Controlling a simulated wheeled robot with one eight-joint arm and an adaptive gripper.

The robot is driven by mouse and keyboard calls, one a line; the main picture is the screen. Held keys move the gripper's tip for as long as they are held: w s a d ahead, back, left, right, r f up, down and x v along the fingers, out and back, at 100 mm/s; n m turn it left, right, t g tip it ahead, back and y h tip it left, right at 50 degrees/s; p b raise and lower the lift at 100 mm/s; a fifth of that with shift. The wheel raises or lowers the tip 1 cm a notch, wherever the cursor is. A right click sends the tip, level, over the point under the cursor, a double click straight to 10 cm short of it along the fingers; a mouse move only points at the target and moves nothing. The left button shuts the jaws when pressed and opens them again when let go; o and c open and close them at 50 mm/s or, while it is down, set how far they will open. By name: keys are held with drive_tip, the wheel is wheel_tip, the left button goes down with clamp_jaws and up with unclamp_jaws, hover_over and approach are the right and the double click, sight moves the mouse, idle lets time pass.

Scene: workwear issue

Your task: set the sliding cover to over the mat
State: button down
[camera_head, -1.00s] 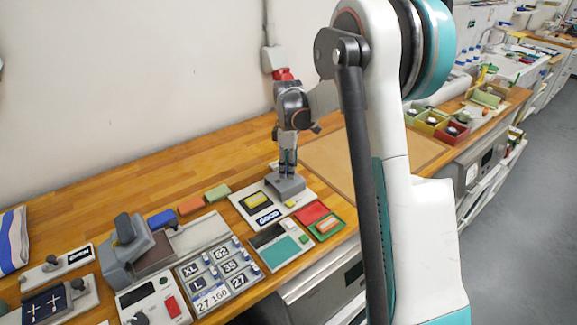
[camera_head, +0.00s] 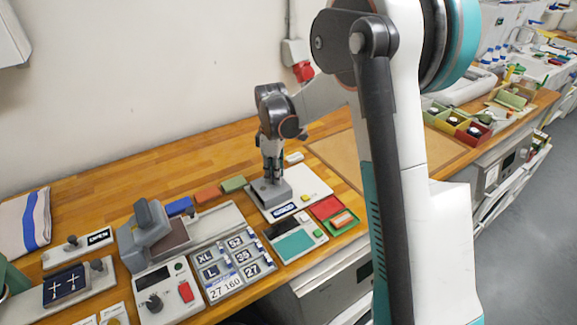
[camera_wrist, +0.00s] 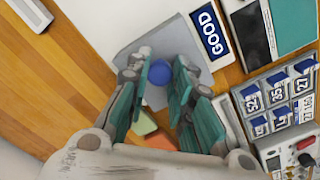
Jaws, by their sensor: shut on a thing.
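The sliding cover (camera_head: 283,194) is a grey block on a white board (camera_head: 314,184). It sits at the board's left end, above the GOOD label (camera_head: 285,209). My gripper (camera_head: 271,176) comes down from above and is shut on the cover's knob. In the wrist view the knob (camera_wrist: 160,72) is blue and stands between my fingers, with the grey cover plate (camera_wrist: 135,50) around it. The dark mat with a yellow patch does not show now; the cover sits where it lay.
A red and green tray (camera_head: 334,214) and a teal-topped panel (camera_head: 296,243) lie in front. Orange (camera_head: 207,194) and green (camera_head: 233,184) blocks lie to the left. A size-tag rack (camera_head: 235,262) stands front left. The board's right part is bare.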

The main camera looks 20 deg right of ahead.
sight(273, 176)
drive_tip(key=shift+a, duration=0.15)
drive_tip(key=c, duration=1.4)
unclamp_jaws()
drive_tip(key=shift+a, duration=0.2)
drive_tip(key=shift+o, duration=0.2)
drive_tip(key=shift+d, duration=0.1)
wheel_tip(273, 176, up, 12)
